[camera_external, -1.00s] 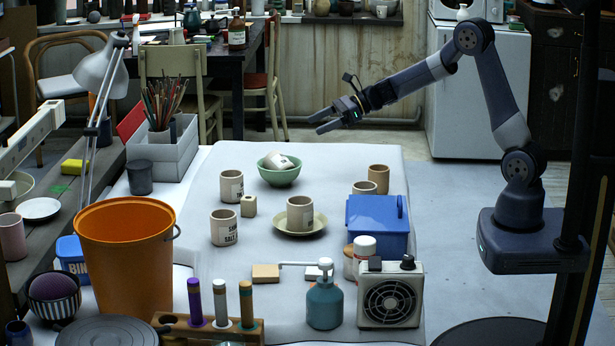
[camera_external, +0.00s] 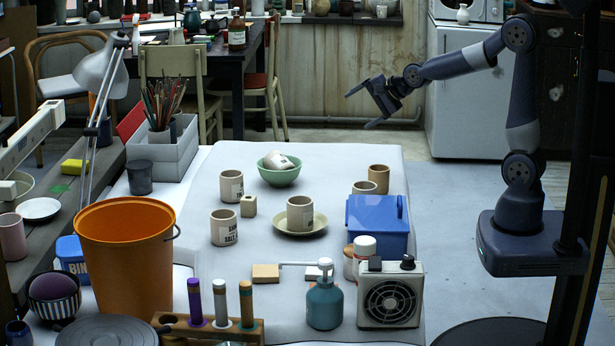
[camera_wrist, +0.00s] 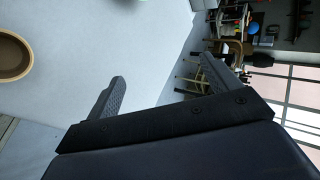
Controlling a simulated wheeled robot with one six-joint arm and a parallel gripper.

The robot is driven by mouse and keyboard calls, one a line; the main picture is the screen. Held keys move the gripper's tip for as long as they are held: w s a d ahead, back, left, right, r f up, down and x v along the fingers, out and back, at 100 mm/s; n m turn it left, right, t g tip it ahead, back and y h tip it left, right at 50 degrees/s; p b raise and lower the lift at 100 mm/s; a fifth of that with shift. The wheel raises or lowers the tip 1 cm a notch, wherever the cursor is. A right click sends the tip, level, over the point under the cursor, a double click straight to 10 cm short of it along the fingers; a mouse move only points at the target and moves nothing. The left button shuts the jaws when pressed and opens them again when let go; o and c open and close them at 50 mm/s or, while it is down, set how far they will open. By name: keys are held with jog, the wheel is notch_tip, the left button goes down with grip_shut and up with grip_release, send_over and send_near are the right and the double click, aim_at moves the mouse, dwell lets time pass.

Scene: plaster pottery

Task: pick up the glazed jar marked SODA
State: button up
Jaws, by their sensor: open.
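Several cream glazed jars with dark lettering stand on the white table. One jar (camera_external: 231,186) stands at the back left, and another (camera_external: 224,230) at the front left has lettering that seems to end in SALT. A third jar (camera_external: 300,214) stands upright on a yellowish plate (camera_external: 283,229). One jar (camera_external: 280,162) lies tipped in a green bowl (camera_external: 279,177). Another (camera_external: 363,188) is partly hidden behind a blue box. I cannot read SODA on any. My gripper (camera_external: 361,110) is open and empty, raised beyond the table's back right, apart from every jar; its fingers show in the wrist view (camera_wrist: 163,85).
The blue box (camera_external: 378,225), a tan cup (camera_external: 378,178) and a small heater (camera_external: 390,297) stand on the right. A brown-rimmed vessel (camera_wrist: 12,56) shows in the wrist view. An orange bucket (camera_external: 127,260) stands front left.

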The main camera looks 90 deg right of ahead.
aim_at(354, 192)
jog(key=s+a+r+n+t, duration=0.2)
jog(key=a+r+n+t, duration=0.25)
jog(key=n, duration=0.55)
jog(key=s+a+f+n+g+y+b, duration=0.1)
jog(key=s+a+f+n+y, duration=0.1)
jog(key=s+a+n+y, duration=0.4)
jog(key=s+a+f+n+y, duration=0.1)
jog(key=a+f+n+y, duration=0.1)
jog(key=a+n, duration=0.75)
notch_tip(354, 192, down, 12)
jog(key=shift+m, duration=0.35)
jog(key=b+x, duration=0.1)
jog(key=x, duration=0.4)
jog(key=b+x, duration=0.1)
jog(key=x, duration=0.4)
jog(key=shift+w+d+f, duration=0.15)
jog(key=shift+w+f, duration=0.1)
jog(key=shift+w, duration=0.05)
jog(key=shift+c, duration=0.4)
jog(key=c, duration=1.1)
